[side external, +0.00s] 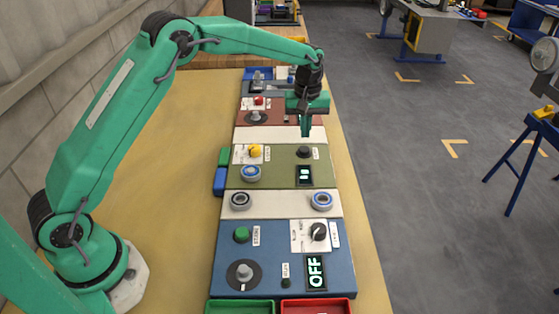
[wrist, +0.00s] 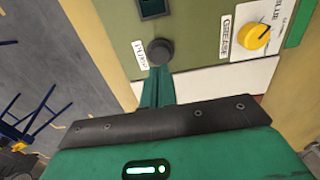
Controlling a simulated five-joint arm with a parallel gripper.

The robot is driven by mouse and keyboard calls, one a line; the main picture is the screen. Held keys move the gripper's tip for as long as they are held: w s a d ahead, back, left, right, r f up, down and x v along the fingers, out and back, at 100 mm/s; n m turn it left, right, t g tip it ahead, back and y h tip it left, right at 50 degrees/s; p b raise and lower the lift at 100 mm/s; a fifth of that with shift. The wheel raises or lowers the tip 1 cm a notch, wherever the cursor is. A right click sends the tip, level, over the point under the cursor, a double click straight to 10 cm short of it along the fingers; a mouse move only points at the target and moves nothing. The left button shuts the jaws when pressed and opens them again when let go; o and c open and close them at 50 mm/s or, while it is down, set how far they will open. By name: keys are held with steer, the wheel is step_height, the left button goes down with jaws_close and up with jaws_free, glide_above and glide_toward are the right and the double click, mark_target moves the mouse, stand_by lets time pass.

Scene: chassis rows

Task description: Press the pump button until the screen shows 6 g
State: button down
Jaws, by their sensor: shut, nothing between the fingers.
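The pump button (side external: 304,152) is a round dark button on the olive-green panel (side external: 275,175), beside a small white label. In the wrist view the button (wrist: 160,52) is just beyond my fingertips, with its label to the left. The screen (side external: 304,174) below it has lit pale figures, too small to read surely. Only a dark part of the screen (wrist: 152,8) shows at the wrist view's top edge. My gripper (side external: 306,133) is shut and empty, pointing down, close to the button on its far side. The wrist view shows the closed fingers (wrist: 158,75); I cannot tell whether they touch the button.
A yellow knob (side external: 255,150) and a round blue-rimmed part (side external: 250,173) share the green panel. A blue panel (side external: 265,260) with a screen reading OFF is nearer, a red-brown panel (side external: 278,117) is farther. Bare wooden tabletop (side external: 170,200) lies to the left.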

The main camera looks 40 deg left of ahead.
mark_target(303, 149)
step_height(303, 149, up, 9)
steer(key=shift+f, duration=0.15)
stand_by(0.9)
steer(key=s+a+r+m+t, duration=0.1)
steer(key=s+r+m, duration=0.1)
steer(key=s+r, duration=0.5)
steer(key=s+a+r+m+t, duration=0.15)
steer(key=s+r, duration=0.25)
steer(key=s, duration=0.6)
steer(key=s+f+m+t, duration=0.1)
steer(key=s+f+m, duration=0.1)
steer(key=s, duration=0.7)
steer(key=s+a+f+m+t, duration=0.1)
steer(key=s+f+m+t, duration=0.1)
steer(key=s, duration=0.7)
steer(key=shift+s+m, duration=0.25)
steer(key=shift+m, duration=0.5)
